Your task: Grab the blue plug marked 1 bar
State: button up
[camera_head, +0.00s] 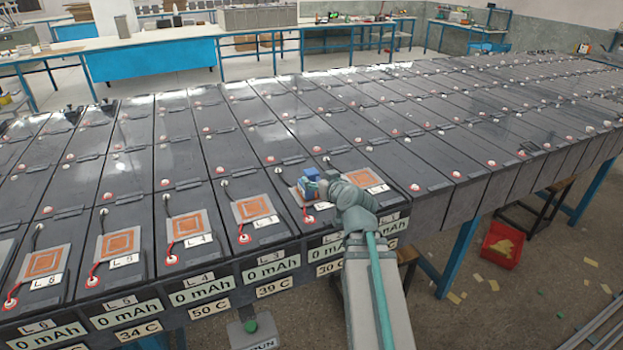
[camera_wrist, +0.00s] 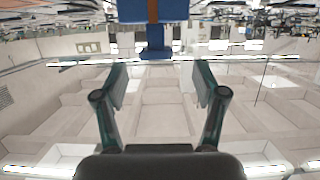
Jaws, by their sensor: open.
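A small blue object (camera_head: 311,174), likely the plug, stands above the front row of batteries in the head view, right beside the end of my arm. My gripper (camera_head: 324,184) is partly hidden there by my wrist. In the wrist view, a blue block with an orange stripe and a narrower blue stem (camera_wrist: 155,38) shows at the top middle. My gripper (camera_wrist: 158,82) is open there, its two fingers apart with nothing between them. The blue block and stem lie ahead of the fingertips. No "1 bar" marking is readable.
Rows of dark batteries (camera_head: 235,160) fill the bench, with red and white terminals. Copper-coloured squares (camera_head: 121,244) and labels such as L5 and L4 line the front row. A red bin (camera_head: 502,243) stands on the floor at right. The aisle around it has scattered scraps.

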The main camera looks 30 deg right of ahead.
aim_at(314, 175)
jog(key=shift+w+f, duration=0.25)
jog(key=shift+w, duration=0.4)
jog(key=shift+d+p+x, duration=0.1)
jog(key=shift+p+x, duration=0.65)
jog(key=shift+x, duration=0.6)
jog(key=shift+d+p+x, duration=0.15)
jog(key=shift+p+x, duration=0.6)
jog(key=shift+x, duration=0.55)
jog(key=shift+s, duration=0.1)
jog(key=c, duration=1.2)
grip_shut()
jog(key=shift+r, duration=0.15)
